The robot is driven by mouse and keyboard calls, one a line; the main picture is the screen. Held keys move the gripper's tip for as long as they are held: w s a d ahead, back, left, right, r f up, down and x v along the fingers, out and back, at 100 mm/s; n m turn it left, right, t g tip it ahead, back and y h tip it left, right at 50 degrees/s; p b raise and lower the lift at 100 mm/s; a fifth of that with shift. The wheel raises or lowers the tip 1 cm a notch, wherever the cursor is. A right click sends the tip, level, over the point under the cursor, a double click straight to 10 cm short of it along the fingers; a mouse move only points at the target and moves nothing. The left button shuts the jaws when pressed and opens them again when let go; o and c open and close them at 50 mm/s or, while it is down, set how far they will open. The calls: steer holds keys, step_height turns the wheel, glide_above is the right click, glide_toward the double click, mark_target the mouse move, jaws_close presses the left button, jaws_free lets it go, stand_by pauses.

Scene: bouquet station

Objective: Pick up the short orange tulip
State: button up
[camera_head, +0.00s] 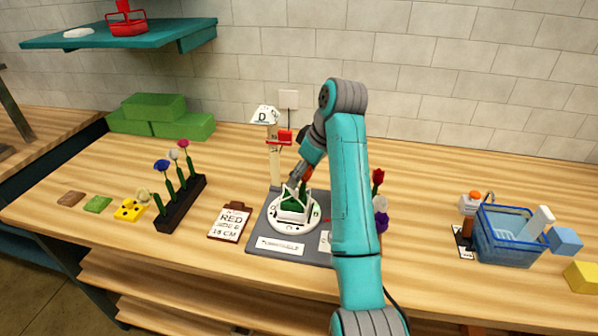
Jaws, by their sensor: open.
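My gripper (296,180) points down and left over the white round turntable (281,224) on the grey mat. It is open, and its fingertips are small and partly lost against the arm and the things behind. A small orange bloom (308,172) shows close beside the gripper, above a green stem in the white holder (292,206). It may be the short orange tulip; I cannot tell whether the fingers touch it. My teal arm hides the right part of the mat.
A black rack (181,208) with several flowers stands at left, near a clipboard (230,222). A post with a "D" sign (263,116) rises behind the turntable. Red and purple flowers (381,220) stand right of my arm. A blue basket (508,249) is farther right.

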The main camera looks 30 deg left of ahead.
steer(key=c, duration=0.9)
steer(key=shift+r, duration=0.1)
